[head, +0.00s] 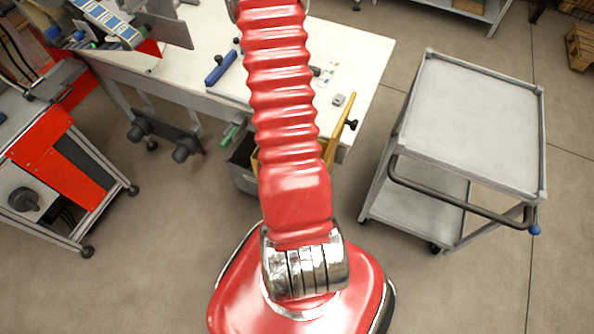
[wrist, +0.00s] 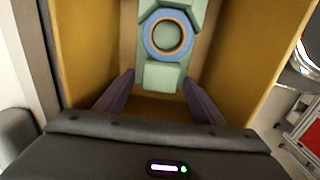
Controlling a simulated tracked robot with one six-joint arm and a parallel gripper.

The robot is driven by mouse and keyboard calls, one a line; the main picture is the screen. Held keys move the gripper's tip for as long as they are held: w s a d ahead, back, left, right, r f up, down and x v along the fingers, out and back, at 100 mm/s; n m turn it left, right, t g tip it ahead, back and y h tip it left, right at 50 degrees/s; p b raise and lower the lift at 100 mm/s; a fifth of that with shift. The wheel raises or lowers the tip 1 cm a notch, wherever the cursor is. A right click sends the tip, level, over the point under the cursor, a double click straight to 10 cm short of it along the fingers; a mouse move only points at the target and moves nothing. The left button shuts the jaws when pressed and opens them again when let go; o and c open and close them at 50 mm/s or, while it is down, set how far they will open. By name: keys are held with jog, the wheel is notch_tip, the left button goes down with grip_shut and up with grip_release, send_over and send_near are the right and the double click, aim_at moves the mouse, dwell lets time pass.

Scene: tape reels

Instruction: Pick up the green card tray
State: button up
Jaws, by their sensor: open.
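In the wrist view a pale green piece (wrist: 160,77) with a blue ring (wrist: 150,44) and a tan inner rim on it lies between yellow-brown walls. It may be the green card tray, but its full shape is cut off by the top edge. My gripper (wrist: 159,85) is open, its two dark fingers spread on either side of the green piece's near end. Nothing is held, and I cannot tell whether the fingers touch it. In the head view my red arm reaches toward the white table and my gripper is hidden.
The yellow-brown walls (wrist: 261,60) rise close on both sides of the fingers. In the head view a grey bin (head: 241,165) stands under the white table (head: 362,62), which holds a blue tool (head: 221,68). A grey trolley (head: 475,115) stands at right; the floor between is clear.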

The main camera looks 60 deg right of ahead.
jog(key=shift+c, duration=0.7)
jog(key=c, duration=1.1)
jog(key=shift+c, duration=0.2)
jog(key=shift+r, duration=0.15)
notch_tip(320, 180, up, 28)
